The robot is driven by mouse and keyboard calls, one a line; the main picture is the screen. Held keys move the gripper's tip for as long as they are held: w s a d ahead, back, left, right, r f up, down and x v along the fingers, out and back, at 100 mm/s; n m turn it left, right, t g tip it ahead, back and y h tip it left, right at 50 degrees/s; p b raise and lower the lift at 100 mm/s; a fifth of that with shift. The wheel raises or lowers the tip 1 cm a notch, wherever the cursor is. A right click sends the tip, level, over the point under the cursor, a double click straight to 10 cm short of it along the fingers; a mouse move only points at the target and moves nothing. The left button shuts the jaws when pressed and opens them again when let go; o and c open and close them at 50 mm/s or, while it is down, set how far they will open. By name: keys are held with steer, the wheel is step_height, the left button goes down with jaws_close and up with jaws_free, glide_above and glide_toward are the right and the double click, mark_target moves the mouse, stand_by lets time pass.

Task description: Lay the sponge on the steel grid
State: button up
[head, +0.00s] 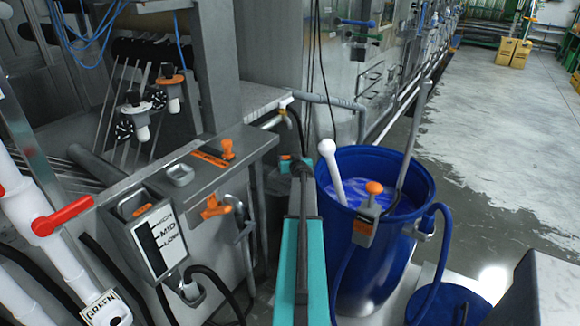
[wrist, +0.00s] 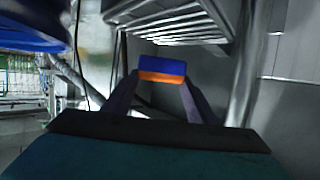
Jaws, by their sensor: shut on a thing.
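In the wrist view my gripper (wrist: 160,78) is shut on the sponge (wrist: 162,66), a small block with a blue upper band and an orange lower band. The two dark fingers press its sides, and it is clear of any surface that I can see. A rack of parallel steel bars (wrist: 180,24), which looks like the steel grid, shows just above and beyond the sponge in the picture. The gap between them is hard to judge. In the head view my teal arm reaches up the middle, and its far end hides most of the gripper. I cannot make out the grid there.
A blue barrel (head: 346,256) with blue liquid and a white-handled tool (head: 333,172) stands right of my arm. A steel control ledge (head: 223,150) with orange knobs and a level gauge (head: 158,238) is at left. Hoses hang between. The floor (head: 510,140) at right is open.

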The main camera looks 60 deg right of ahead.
steer(key=shift+d+f, duration=0.1)
steer(key=shift+f, duration=1.65)
steer(key=shift+s+f, duration=0.1)
steer(key=shift+f, duration=0.05)
steer(key=o, duration=1.1)
steer(key=shift+r, duration=0.2)
steer(key=shift+b+v, duration=1.05)
steer(key=shift+v, duration=3.6)
steer(key=shift+b+v, duration=0.3)
steer(key=shift+v, duration=1.05)
steer(key=shift+f, duration=0.1)
